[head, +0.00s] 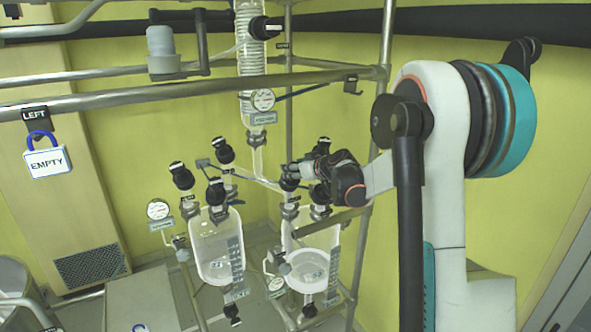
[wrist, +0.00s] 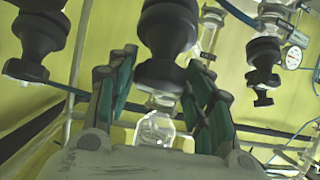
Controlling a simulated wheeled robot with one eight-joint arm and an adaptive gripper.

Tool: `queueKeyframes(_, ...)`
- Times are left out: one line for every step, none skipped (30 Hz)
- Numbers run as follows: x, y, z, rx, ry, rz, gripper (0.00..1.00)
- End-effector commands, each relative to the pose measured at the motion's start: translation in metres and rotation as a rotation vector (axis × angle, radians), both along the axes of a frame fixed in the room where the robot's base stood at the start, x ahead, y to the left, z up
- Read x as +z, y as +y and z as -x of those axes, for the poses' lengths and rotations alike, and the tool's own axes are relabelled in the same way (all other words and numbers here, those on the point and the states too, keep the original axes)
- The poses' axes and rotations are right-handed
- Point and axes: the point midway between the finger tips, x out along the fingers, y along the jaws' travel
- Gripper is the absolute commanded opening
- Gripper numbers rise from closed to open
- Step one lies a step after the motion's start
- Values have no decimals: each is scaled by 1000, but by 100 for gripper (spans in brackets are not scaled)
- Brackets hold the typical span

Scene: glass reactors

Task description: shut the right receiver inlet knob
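The right receiver (head: 325,240) is a clear glass vessel low in the middle of the head view. Black knobs stand on its top; one knob (head: 289,182) is just left of my gripper (head: 303,170). In the wrist view a large black knob (wrist: 166,35) with a wide lower flange lies between the two fingers of my gripper (wrist: 161,75). The fingers are spread, one on each side of the knob. I cannot tell whether they touch it. No readable label shows that this is the inlet knob.
Other black knobs stand close by, at the left (wrist: 40,40) and right (wrist: 263,60) in the wrist view. The left receiver (head: 215,250) is beside the right one. A metal pipe frame (head: 180,92) crosses above. A pressure gauge (head: 263,99) hangs near the condenser.

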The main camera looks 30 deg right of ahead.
Motion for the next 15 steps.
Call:
queueKeyframes(0, 0, 0, 0, 0, 0, 27)
queueKeyframes(0, 0, 0, 0, 0, 0, 20)
queueKeyframes(0, 0, 0, 0, 0, 0, 16)
queueKeyframes(0, 0, 0, 0, 0, 0, 16)
queueKeyframes(0, 0, 0, 0, 0, 0, 16)
queueKeyframes(0, 0, 0, 0, 0, 0, 16)
queueKeyframes(0, 0, 0, 0, 0, 0, 16)
queueKeyframes(0, 0, 0, -1, 0, -1, 16)
queueKeyframes(0, 0, 0, -3, 0, -1, 16)
queueKeyframes(0, 0, 0, -5, 0, -2, 16)
queueKeyframes(0, 0, 0, -8, 0, -4, 16)
queueKeyframes(0, 1, 0, -14, 1, -8, 16)
queueKeyframes(-1, 1, 0, -20, 1, -11, 16)
queueKeyframes(-1, 1, 0, -27, 1, -15, 16)
queueKeyframes(-1, 1, 0, -39, 1, -23, 16)
